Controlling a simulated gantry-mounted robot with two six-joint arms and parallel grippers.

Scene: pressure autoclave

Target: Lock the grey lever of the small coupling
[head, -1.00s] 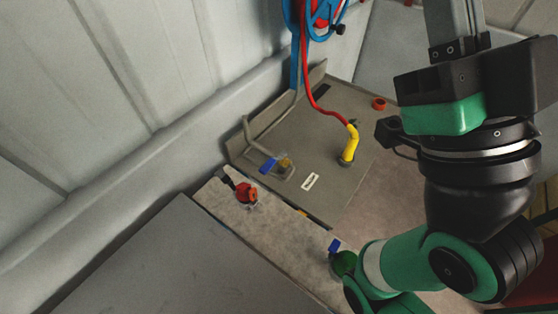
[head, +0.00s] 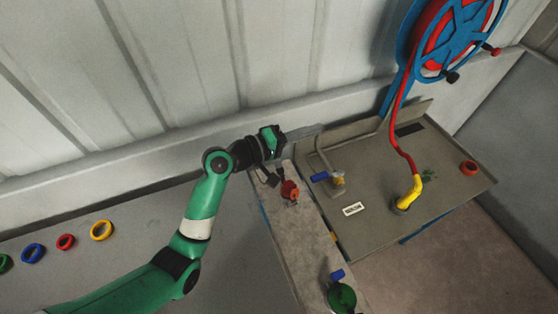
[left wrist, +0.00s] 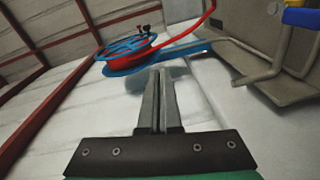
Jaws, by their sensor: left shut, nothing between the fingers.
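The small coupling appears to be the red fitting (head: 290,189) on the narrow grey ledge in the head view. A dark lever-like part is at its upper left, close under my left wrist; its exact position is hard to tell. In the left wrist view the fingers (left wrist: 161,75) are together and empty; the coupling does not show there. My right gripper is out of view.
A brass valve with a blue lever (head: 320,177) and a bent grey pipe stand right of the red fitting. A yellow hose end (head: 409,192) runs to the blue reel (head: 450,35). A green fitting (head: 341,296) is nearer. Coloured rings (head: 66,242) lie at left.

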